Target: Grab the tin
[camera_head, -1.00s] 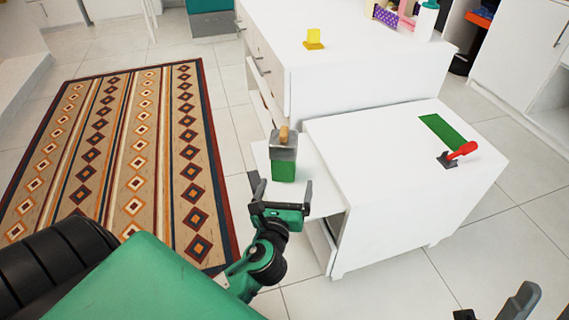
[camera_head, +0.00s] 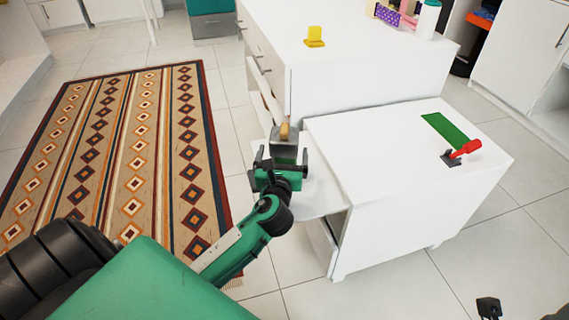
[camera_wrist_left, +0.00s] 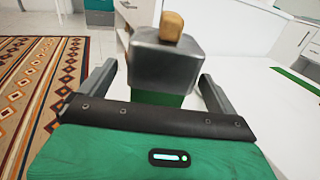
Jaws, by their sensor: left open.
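The tin (camera_head: 284,148) is a boxy container with a grey metal top, a tan knob and a green lower part. It stands upright on a white pulled-out shelf at the left side of the low white cabinet. My left gripper (camera_head: 280,158) is open with a finger on either side of the tin. In the left wrist view the tin (camera_wrist_left: 165,62) is between and just beyond the open fingers, and its lower part is partly hidden by my gripper. Part of my right gripper (camera_head: 489,307) shows at the bottom right edge; its jaws cannot be made out.
The low white cabinet (camera_head: 400,185) carries a green mat (camera_head: 445,128) and a red-handled tool (camera_head: 464,150). A taller white cabinet (camera_head: 365,85) behind holds a yellow item (camera_head: 315,37) and several bottles and boxes. A patterned rug (camera_head: 120,150) lies on the floor at left.

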